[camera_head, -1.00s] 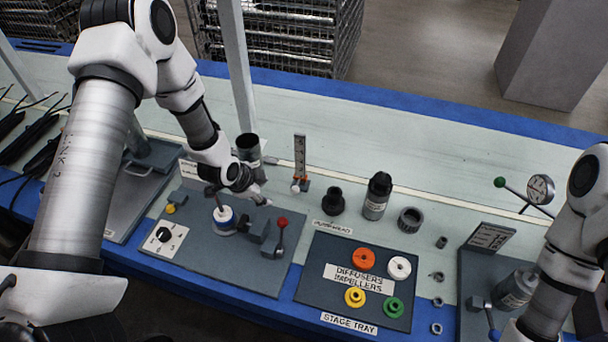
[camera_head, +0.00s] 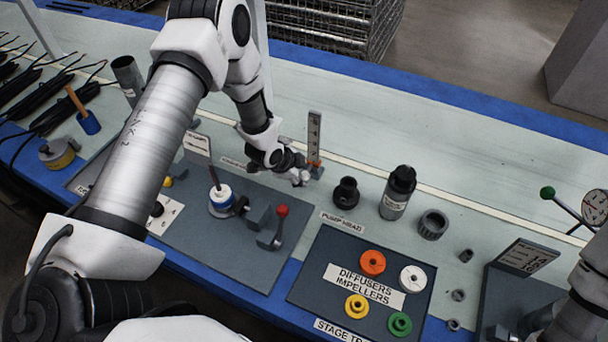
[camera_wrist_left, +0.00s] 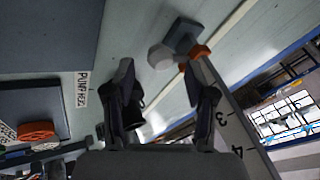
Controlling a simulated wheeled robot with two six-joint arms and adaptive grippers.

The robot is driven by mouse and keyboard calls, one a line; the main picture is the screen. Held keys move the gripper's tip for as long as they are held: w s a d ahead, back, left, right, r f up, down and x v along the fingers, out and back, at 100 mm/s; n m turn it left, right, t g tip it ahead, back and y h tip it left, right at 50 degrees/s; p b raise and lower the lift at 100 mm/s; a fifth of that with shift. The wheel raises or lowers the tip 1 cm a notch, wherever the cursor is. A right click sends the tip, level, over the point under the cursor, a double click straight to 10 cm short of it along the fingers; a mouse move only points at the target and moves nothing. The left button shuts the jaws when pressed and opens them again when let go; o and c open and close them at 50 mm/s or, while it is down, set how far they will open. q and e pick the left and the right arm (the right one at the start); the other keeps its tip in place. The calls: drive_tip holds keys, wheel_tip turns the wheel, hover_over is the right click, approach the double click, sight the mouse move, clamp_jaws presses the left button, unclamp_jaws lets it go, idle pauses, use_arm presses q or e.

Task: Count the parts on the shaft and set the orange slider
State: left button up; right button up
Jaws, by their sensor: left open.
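The orange slider (camera_head: 316,168) is low on an upright numbered scale (camera_head: 315,135). In the left wrist view the orange slider (camera_wrist_left: 197,51) shows just beyond the right finger, with the scale (camera_wrist_left: 232,120) running down to the right. My left gripper (camera_head: 290,165) is beside the slider, on its left. Its fingers (camera_wrist_left: 165,92) are apart with nothing held between them. A pale knob (camera_wrist_left: 160,57) and a grey block (camera_wrist_left: 183,35) are ahead of the fingertips. My right gripper is out of frame.
The stage tray (camera_head: 310,275) carries coloured discs. Bench behind the scale is clear.

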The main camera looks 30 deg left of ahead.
use_arm(q)
drive_tip(key=x, duration=0.2)
drive_tip(key=shift+w+f, duration=0.2)
drive_tip(key=shift+f, duration=0.15)
use_arm(e)
drive_tip(key=shift+w+f, duration=0.1)
drive_tip(key=shift+w, duration=0.05)
use_arm(q)
drive_tip(key=shift+r, duration=0.1)
drive_tip(key=shift+s, duration=0.2)
clamp_jaws()
wheel_tip(320, 180, up, 4)
drive_tip(key=p, duration=0.2)
drive_tip(key=shift+w+r+p, duration=0.1)
drive_tip(key=shift+p, duration=0.3)
use_arm(e)
wheel_tip(320, 180, up, 3)
drive_tip(key=shift+f, duration=0.2)
use_arm(q)
unclamp_jaws()
drive_tip(key=shift+w, duration=0.1)
drive_tip(key=shift+d, duration=0.1)
